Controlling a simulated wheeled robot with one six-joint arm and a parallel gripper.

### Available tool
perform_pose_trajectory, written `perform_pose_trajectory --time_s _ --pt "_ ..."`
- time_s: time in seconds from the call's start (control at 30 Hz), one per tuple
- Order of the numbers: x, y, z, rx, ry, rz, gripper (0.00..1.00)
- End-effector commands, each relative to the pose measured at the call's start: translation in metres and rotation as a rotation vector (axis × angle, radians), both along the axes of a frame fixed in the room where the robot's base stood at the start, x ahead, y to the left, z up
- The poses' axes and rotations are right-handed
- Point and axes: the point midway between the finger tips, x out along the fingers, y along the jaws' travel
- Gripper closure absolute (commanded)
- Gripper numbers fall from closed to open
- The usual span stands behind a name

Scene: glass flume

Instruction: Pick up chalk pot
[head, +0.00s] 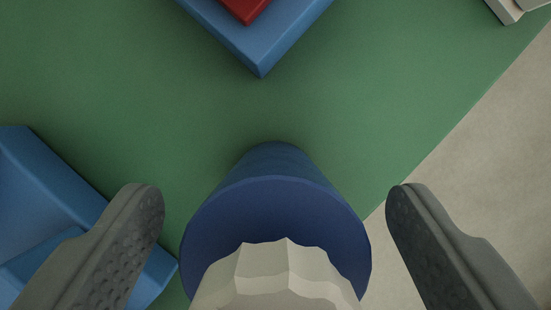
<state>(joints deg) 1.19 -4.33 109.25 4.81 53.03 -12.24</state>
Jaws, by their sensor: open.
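The chalk pot appears to be the dark blue round pot (274,190) at the lower middle of the head view, with a pale faceted piece (275,275) showing at its open top. It stands on a green surface. My gripper (273,195) is open, with one grey finger on each side of the pot. A gap shows between each finger and the pot, so neither finger appears to touch it. The bottom of the picture cuts off the near part of the pot and its contents.
A blue block or tray (255,50) with a red piece (245,8) on it lies at the top. A blue open container (50,190) is at left, partly behind the left finger. A pale object (505,8) is at top right. Green surface between them is clear; beige ground lies right.

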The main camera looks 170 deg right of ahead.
Motion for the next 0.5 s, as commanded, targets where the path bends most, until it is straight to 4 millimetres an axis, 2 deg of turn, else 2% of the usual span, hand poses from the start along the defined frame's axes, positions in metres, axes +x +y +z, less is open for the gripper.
perform_pose_trajectory --time_s 0.1,0.3,0.5 --pt "0.0037 0.0006 -0.0085 0.000 0.000 0.000 0.24" --pt "0.0039 0.0005 -0.0088 0.000 -0.001 0.000 0.24" --pt "0.0037 0.0005 -0.0086 0.000 -0.001 0.000 0.63"
